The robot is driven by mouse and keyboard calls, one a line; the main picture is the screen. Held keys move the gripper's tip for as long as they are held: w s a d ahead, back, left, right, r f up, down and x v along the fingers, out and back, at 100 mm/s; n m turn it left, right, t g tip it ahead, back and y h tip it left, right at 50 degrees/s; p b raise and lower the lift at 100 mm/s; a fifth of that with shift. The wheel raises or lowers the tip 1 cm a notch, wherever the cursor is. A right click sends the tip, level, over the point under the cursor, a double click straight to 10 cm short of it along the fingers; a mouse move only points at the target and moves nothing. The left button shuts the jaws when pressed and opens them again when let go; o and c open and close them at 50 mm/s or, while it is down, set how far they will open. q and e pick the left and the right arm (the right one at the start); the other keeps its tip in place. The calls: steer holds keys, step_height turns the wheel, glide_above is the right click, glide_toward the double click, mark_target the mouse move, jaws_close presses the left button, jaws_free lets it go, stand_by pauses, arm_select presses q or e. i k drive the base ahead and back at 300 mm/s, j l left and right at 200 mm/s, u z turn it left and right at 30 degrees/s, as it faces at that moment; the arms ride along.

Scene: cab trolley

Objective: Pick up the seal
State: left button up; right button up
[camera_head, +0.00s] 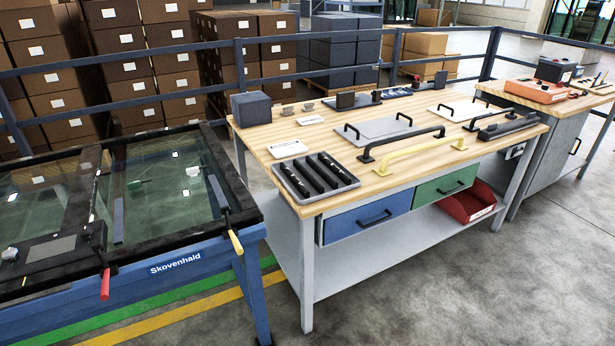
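No part is marked as the seal, so I cannot tell for certain which one it is. Several black strips (323,172) lie side by side in a shallow grey tray (348,185) at the front left corner of the wooden-topped workbench (270,135); they may be seals. A dark strip (118,200) also lies along the glass of the black-framed panel on the blue trolley (130,292) at left. Neither of my grippers shows in the head view.
The bench also holds a grey block (251,109), a flat plate with black handles (385,131), a yellow handle (420,152) and a black handle (400,144). A red bin (468,204) sits on its lower shelf. A railing and stacked boxes stand behind. Floor in front is clear.

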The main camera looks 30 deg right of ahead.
mark_target(320, 188)
steer(key=i+l+u, duration=0.2)
steer(key=l+u, duration=0.15)
steer(key=l, duration=0.85)
steer(key=i+l+u, duration=0.1)
steer(key=l+u, duration=0.25)
steer(key=l, duration=0.9)
